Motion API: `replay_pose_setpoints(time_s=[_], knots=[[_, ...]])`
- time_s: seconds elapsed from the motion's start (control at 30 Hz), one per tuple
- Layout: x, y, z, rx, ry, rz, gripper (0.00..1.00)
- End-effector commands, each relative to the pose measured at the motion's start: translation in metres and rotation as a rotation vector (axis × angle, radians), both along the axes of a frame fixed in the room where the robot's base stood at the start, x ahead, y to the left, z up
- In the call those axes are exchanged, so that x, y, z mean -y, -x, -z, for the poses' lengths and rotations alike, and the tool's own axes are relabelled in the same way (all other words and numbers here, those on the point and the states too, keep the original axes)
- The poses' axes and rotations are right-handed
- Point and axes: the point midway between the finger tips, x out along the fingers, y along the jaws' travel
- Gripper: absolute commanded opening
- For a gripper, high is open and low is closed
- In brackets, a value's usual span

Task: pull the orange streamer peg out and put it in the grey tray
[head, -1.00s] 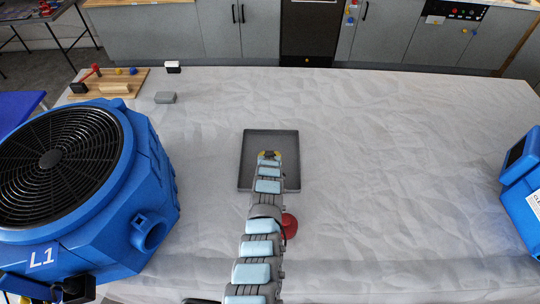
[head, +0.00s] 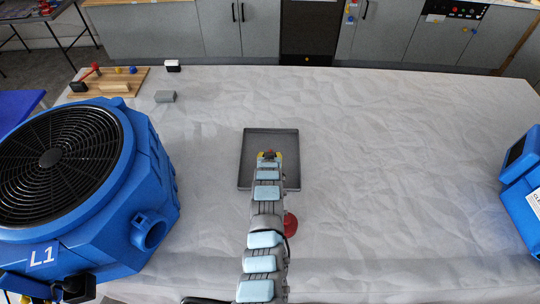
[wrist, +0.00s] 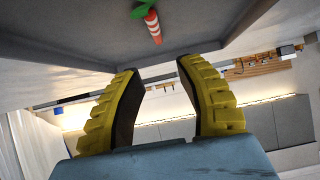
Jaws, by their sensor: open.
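The grey tray (head: 290,152) lies on the light table cover, and my gripper (head: 268,156) is over it at the end of my arm. In the wrist view the tray's grey floor (wrist: 90,25) fills the top of the picture. An orange and white striped peg (wrist: 153,27) shows against this floor with a green piece (wrist: 143,10) at one end. My gripper also shows there with two yellow ribbed fingers (wrist: 158,68) spread apart and nothing between them. The peg is beyond the fingertips, apart from them. I cannot tell exactly how it rests.
A large blue fan unit (head: 150,180) stands at the left and another blue device (head: 525,190) at the right edge. A red round object (head: 290,224) is partly hidden beside my arm. The table right of the tray is clear.

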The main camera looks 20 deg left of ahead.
Motion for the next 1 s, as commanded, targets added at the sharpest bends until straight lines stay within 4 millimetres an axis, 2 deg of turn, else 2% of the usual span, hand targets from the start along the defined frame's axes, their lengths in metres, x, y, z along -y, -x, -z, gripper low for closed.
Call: replay_pose_setpoints(time_s=[1.0], knots=[[0.021,0.058,-0.045,0.003,-0.002,0.001,0.37]])
